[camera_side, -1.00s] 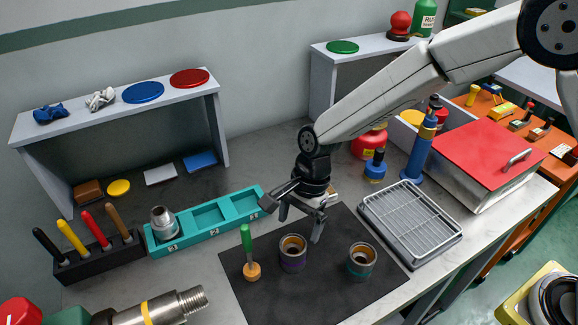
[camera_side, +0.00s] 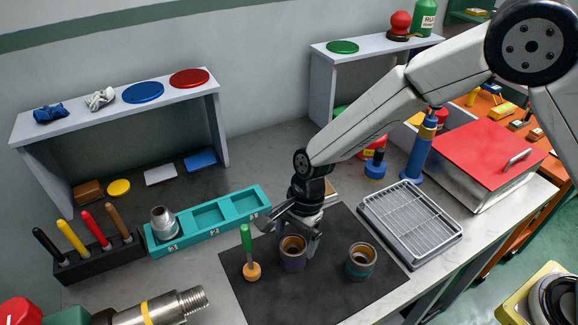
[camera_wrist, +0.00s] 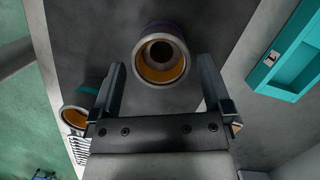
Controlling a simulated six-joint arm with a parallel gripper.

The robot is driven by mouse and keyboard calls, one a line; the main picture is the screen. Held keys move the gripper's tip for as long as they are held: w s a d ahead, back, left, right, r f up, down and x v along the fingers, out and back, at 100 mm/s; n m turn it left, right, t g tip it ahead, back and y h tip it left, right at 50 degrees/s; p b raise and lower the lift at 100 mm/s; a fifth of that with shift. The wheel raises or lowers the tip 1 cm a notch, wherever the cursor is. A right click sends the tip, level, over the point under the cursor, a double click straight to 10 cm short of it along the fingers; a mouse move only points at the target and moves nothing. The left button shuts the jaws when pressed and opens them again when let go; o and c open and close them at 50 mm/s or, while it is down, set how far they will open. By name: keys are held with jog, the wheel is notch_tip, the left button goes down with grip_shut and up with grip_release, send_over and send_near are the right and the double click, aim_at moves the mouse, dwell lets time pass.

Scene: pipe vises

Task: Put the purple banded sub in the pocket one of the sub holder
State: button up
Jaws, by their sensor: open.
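The purple banded sub (camera_side: 292,262) stands upright on the dark mat, open end up with an orange-brown inside. It shows in the wrist view (camera_wrist: 160,78) ahead of my fingers, roughly centred between them. My gripper (camera_side: 298,236) is open and empty, low at the sub; whether a finger touches it I cannot tell. In the wrist view my open gripper (camera_wrist: 162,72) has one finger on each side. The teal sub holder (camera_side: 232,228) lies behind the mat; its leftmost pocket holds a silver sub (camera_side: 163,222) and the other two are empty.
A teal banded sub (camera_side: 360,268) stands to the right on the mat (camera_side: 310,298). A green-handled tool (camera_side: 247,248) stands close to the left. A wire-rack tray (camera_side: 410,225) is at the right, a pen block (camera_side: 100,258) at the left.

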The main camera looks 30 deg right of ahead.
aim_at(291, 252)
jog(key=shift+x, duration=2)
grip_shut()
